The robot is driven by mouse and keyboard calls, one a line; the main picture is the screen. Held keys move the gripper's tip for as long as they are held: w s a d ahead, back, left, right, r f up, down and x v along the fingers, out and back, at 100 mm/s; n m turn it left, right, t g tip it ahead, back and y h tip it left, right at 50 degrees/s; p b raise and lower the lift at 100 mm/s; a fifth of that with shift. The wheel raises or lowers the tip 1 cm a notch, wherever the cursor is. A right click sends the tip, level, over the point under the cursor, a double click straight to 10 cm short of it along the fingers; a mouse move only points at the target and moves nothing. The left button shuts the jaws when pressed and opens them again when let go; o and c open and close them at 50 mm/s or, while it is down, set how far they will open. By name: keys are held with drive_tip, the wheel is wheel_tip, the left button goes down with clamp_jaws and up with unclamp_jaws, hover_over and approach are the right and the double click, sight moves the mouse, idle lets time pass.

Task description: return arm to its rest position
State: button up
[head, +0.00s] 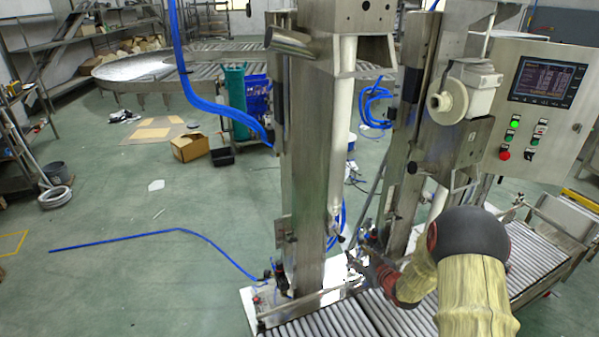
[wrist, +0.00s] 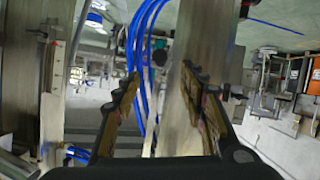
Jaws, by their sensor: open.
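My gripper (head: 354,262) is reached out low in front of the steel column (head: 307,150), above the roller conveyor, in the head view. My arm comes in from the lower right of that view. In the wrist view my gripper (wrist: 162,95) has its two fingers spread wide apart with nothing between them. Blue hoses (wrist: 137,45) and a steel upright (wrist: 200,40) show behind the fingers. I cannot tell the exact distance from the fingertips to the column.
The roller conveyor (head: 345,318) runs below my arm. A control panel (head: 541,108) with a screen stands at the right. A blue hose (head: 150,237) lies on the green floor. A cardboard box (head: 189,147) sits farther back. The floor at left is mostly clear.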

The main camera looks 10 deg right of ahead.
drive_tip(key=s+d+f+m+g+h, duration=0.1)
drive_tip(key=s+d+f+g, duration=0.1)
drive_tip(key=s+f+g, duration=0.3)
drive_tip(key=s+d+f+m+g+h, duration=0.2)
drive_tip(key=s+d+f, duration=0.15)
drive_tip(key=s, duration=0.25)
drive_tip(key=s+a+r+m+g, duration=0.1)
drive_tip(key=s+r+g, duration=0.1)
drive_tip(key=s+r, duration=0.35)
drive_tip(key=s+a+r, duration=0.7)
drive_tip(key=r, duration=0.3)
drive_tip(key=s+a+r+y, duration=0.1)
drive_tip(key=s+a+r, duration=0.6)
drive_tip(key=r, duration=0.3)
drive_tip(key=s+a+r+t, duration=0.1)
drive_tip(key=s+a+r, duration=0.7)
drive_tip(key=r, duration=0.3)
drive_tip(key=shift+a+y, duration=0.3)
drive_tip(key=shift+s, duration=0.1)
